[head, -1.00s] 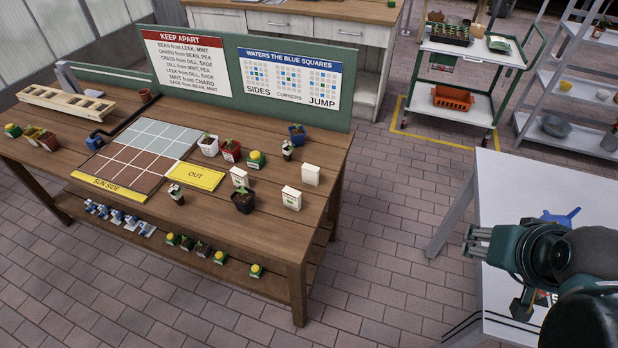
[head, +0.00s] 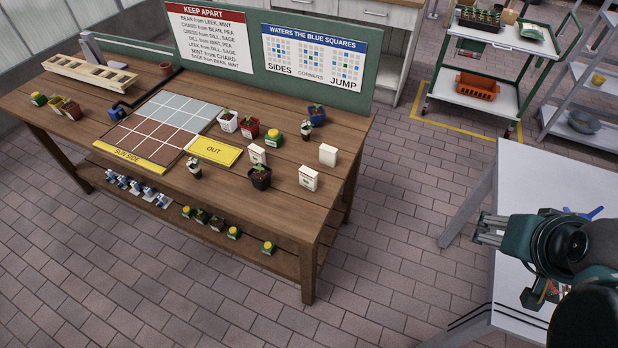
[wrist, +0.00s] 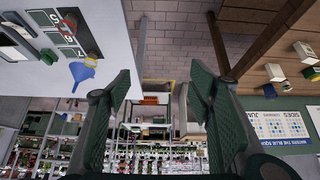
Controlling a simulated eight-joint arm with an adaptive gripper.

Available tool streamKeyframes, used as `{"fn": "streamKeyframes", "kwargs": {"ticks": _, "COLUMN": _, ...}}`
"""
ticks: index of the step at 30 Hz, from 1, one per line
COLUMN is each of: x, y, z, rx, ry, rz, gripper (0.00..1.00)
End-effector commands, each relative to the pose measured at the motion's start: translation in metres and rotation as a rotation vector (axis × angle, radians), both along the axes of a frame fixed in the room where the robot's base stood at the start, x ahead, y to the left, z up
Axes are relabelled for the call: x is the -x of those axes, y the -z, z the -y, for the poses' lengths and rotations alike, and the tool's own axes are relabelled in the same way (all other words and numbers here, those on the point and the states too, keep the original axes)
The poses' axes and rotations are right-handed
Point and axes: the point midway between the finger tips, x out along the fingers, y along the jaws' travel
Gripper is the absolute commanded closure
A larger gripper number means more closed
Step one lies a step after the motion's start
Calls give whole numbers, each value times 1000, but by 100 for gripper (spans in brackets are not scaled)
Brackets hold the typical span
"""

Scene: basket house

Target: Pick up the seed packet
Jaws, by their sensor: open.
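My gripper (head: 480,229) is at the right of the head view, beside the white table. In the wrist view my gripper (wrist: 160,85) is open, with nothing between its two green fingers. Small white packets stand on the wooden bench: one by the OUT card (head: 257,154), one at the right (head: 328,155) and one with a printed front (head: 308,178). A flat green-and-white packet (head: 531,31) lies on the cart's top shelf. I cannot read their labels, so I cannot tell which is the seed packet. My gripper is well apart from all of them.
The wooden bench (head: 240,219) holds potted seedlings, a grid board (head: 150,150) and upright signs (head: 314,55). The white table (head: 540,178) bears a blue funnel (wrist: 84,70). A green cart (head: 490,85) and grey shelving (head: 590,75) stand behind. Brick floor lies clear between bench and table.

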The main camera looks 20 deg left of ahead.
Motion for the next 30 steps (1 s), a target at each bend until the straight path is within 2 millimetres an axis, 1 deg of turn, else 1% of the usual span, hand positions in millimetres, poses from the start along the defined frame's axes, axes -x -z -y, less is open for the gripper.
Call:
{"fn": "streamKeyframes", "kwargs": {"ticks": 8, "x": -22, "y": 3, "z": -14, "rx": 26, "ry": -1, "rz": -21, "gripper": 47}}
{"fn": "streamKeyframes", "kwargs": {"ticks": 14, "x": -43, "y": 8, "z": -30, "rx": 56, "ry": 6, "rz": -35, "gripper": 47}}
{"fn": "streamKeyframes", "kwargs": {"ticks": 23, "x": -75, "y": 17, "z": -60, "rx": 104, "ry": 20, "rz": -39, "gripper": 47}}
{"fn": "streamKeyframes", "kwargs": {"ticks": 30, "x": -99, "y": 25, "z": -89, "rx": 139, "ry": 35, "rz": -26, "gripper": 47}}
